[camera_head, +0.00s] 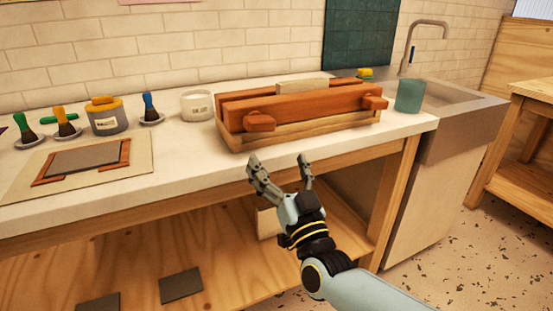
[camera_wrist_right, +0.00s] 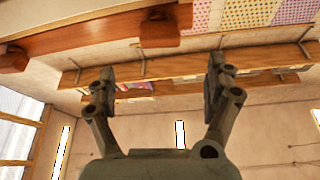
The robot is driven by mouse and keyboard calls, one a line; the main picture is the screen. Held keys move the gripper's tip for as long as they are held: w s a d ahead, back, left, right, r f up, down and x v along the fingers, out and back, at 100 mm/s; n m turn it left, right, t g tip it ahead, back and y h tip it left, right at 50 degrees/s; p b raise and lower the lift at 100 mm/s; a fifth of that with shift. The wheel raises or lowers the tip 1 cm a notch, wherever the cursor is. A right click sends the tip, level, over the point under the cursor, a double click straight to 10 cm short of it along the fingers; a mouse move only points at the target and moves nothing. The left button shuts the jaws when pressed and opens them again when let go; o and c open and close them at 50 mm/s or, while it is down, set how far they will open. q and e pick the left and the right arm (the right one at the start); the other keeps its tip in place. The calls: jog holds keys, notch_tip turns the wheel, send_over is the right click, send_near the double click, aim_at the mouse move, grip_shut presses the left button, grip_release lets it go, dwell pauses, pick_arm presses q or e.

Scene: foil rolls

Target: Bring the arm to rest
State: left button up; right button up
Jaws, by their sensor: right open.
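My right gripper (camera_head: 279,168) is in front of the workbench's front edge, in the head view's middle. Its two fingers are spread apart with nothing between them. The open fingers also show in the right wrist view (camera_wrist_right: 160,88). The gripper points up toward the reddish wooden press (camera_head: 310,104) on the bench and appears apart from it. Part of a reddish wooden piece with knobs (camera_wrist_right: 90,38) fills the upper left of the wrist view. My left gripper is not in view.
A sink (camera_head: 455,97) adjoins at right. Dark plates (camera_head: 181,285) lie on the lower shelf.

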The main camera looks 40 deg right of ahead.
dwell(0.4)
jog(key=s+a+f+n+g+y, duration=0.1)
jog(key=s+f+n+g+y, duration=0.15)
jog(key=s+f, duration=0.65)
jog(key=s+a+f+n+g+y, duration=0.15)
jog(key=f+g, duration=0.25)
jog(key=f, duration=1)
jog(key=s+f+n+g+y, duration=0.1)
jog(key=s+f+g, duration=0.4)
jog(key=f, duration=0.7)
jog(key=s+f+g, duration=0.3)
jog(key=s+f, duration=0.1)
jog(key=s, duration=0.5)
jog(key=s+f+g, duration=0.3)
jog(key=s+f, duration=0.2)
jog(key=s, duration=0.5)
jog(key=s+f+g, duration=0.3)
jog(key=s+f, duration=0.1)
jog(key=s, duration=0.6)
jog(key=shift+s+d+f+y+b, duration=0.2)
jog(key=shift+y+b, duration=0.1)
jog(key=shift+y, duration=0.1)
